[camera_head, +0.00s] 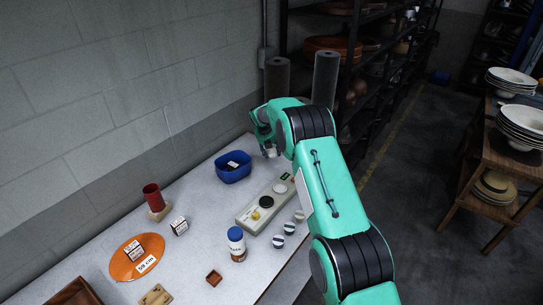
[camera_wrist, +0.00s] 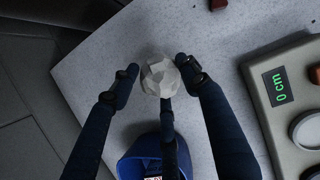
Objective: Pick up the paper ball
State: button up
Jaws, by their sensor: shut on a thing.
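The paper ball (camera_wrist: 158,76) is a crumpled, faceted off-white ball in the wrist view. My gripper (camera_wrist: 160,82) is shut on it, with dark fingers on its left and right sides and another finger reaching up from below. In the head view the ball (camera_head: 271,152) is a small pale spot under my gripper (camera_head: 268,146), near the far end of the table. I cannot tell whether the ball touches the table.
A blue bowl (camera_head: 233,178) stands close by, left of the gripper. A grey panel (camera_head: 254,219) with round knobs and a "0 cm" display lies nearer.

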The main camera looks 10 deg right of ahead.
aim_at(272, 150)
jog(key=shift+r+p, duration=0.4)
jog(key=shift+r, duration=2.55)
